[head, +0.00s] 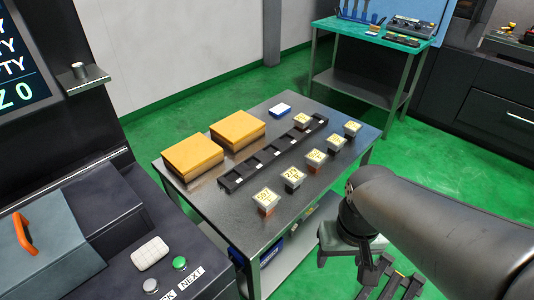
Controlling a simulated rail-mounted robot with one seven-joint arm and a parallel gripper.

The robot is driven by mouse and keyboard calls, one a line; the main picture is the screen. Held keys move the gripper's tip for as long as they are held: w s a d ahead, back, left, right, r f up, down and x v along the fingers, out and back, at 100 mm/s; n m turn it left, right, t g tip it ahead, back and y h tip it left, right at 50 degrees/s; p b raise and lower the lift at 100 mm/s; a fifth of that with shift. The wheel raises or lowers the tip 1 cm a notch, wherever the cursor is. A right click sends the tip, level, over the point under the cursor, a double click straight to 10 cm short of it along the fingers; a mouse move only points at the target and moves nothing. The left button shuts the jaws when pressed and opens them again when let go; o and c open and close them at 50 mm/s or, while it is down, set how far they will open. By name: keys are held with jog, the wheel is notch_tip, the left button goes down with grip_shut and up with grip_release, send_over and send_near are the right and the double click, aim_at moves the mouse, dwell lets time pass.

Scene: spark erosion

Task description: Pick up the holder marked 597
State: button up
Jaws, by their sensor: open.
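Several small holders with pale, marked tops stand in a slanting row on the dark table: the nearest holder (266,201), a second holder (293,178), a third holder (315,158), a fourth holder (335,143) and the farthest holder (352,129). Another holder (302,121) sits in the far part of a black slotted rack (232,182). The markings are too small to read surely, so I cannot tell which is 597. My gripper (388,288) is open at the lower right, off the table's right side and apart from every holder. No holder shows between its fingers.
Two orange-topped boxes (192,155) (238,128) and a blue-white block (282,110) lie behind the rack on the table (232,222). A machine console (110,250) is at left, a green-topped bench (350,30) behind.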

jog(key=shift+o, duration=0.2)
notch_tip(320, 180, up, 4)
jog(key=m+b, duration=0.2)
jog(key=m, duration=0.7)
send_over(266, 197)
notch_tip(266, 197, down, 12)
jog(key=shift+s+p, duration=0.15)
jog(key=shift+p, duration=0.15)
notch_tip(266, 197, down, 5)
jog(key=shift+r+p, duration=0.1)
jog(key=shift+p, duration=0.25)
jog(key=shift+w, duration=0.2)
jog(key=c, duration=1.2)
